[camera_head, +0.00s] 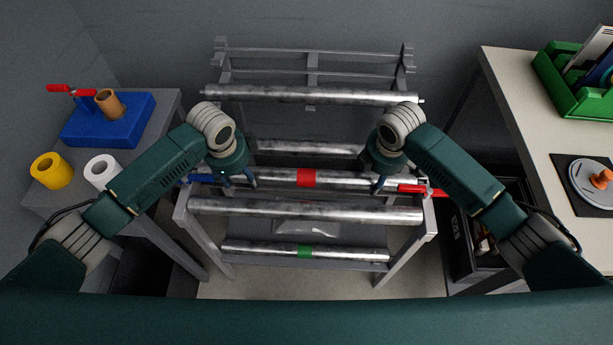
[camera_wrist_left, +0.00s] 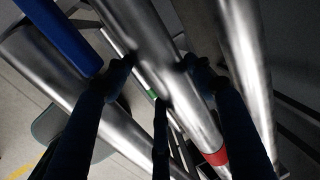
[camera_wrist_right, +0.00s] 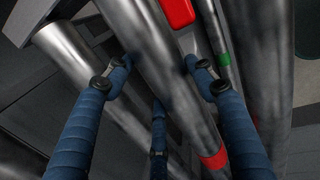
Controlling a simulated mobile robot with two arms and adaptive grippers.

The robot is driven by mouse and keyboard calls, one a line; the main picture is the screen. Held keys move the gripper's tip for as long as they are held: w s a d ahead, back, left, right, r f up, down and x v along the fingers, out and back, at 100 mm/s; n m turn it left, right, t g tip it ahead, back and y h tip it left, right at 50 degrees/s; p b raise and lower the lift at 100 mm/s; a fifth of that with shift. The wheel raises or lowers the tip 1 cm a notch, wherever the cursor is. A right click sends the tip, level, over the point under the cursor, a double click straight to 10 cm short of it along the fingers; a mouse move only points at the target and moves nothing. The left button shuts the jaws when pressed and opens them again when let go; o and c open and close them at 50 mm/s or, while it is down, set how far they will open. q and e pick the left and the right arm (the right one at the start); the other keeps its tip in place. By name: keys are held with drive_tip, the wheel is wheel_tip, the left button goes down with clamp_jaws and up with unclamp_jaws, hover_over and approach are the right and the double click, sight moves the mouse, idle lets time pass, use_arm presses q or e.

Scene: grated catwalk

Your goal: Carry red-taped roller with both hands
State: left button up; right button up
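The red-taped roller is a long grey metal roller with a red tape band (camera_head: 307,178) at its middle, lying across the grey rack (camera_head: 187,218). The band also shows in the left wrist view (camera_wrist_left: 216,158) and the right wrist view (camera_wrist_right: 214,160). My left gripper (camera_head: 237,182) is over the roller left of the band. My right gripper (camera_head: 380,182) is over it right of the band. In both wrist views the fingers are spread, with the roller passing between them. The fingertips are close to its sides; I cannot tell whether they touch.
A blue piece (camera_head: 200,178) and a red piece (camera_head: 420,190) mark the rack's sides. A green-taped roller (camera_head: 304,252) lies lower, with bare rollers (camera_head: 310,95) around. The right bench has a green bin (camera_head: 570,95).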

use_arm(q)
drive_tip(key=c, duration=0.4)
use_arm(e)
drive_tip(key=c, duration=0.4)
use_arm(q)
clamp_jaws()
use_arm(e)
clamp_jaws()
use_arm(q)
drive_tip(key=shift+w+r, duration=0.1)
drive_tip(key=shift+r, duration=0.05)
use_arm(e)
drive_tip(key=shift+w+r, duration=0.1)
drive_tip(key=shift+r, duration=0.05)
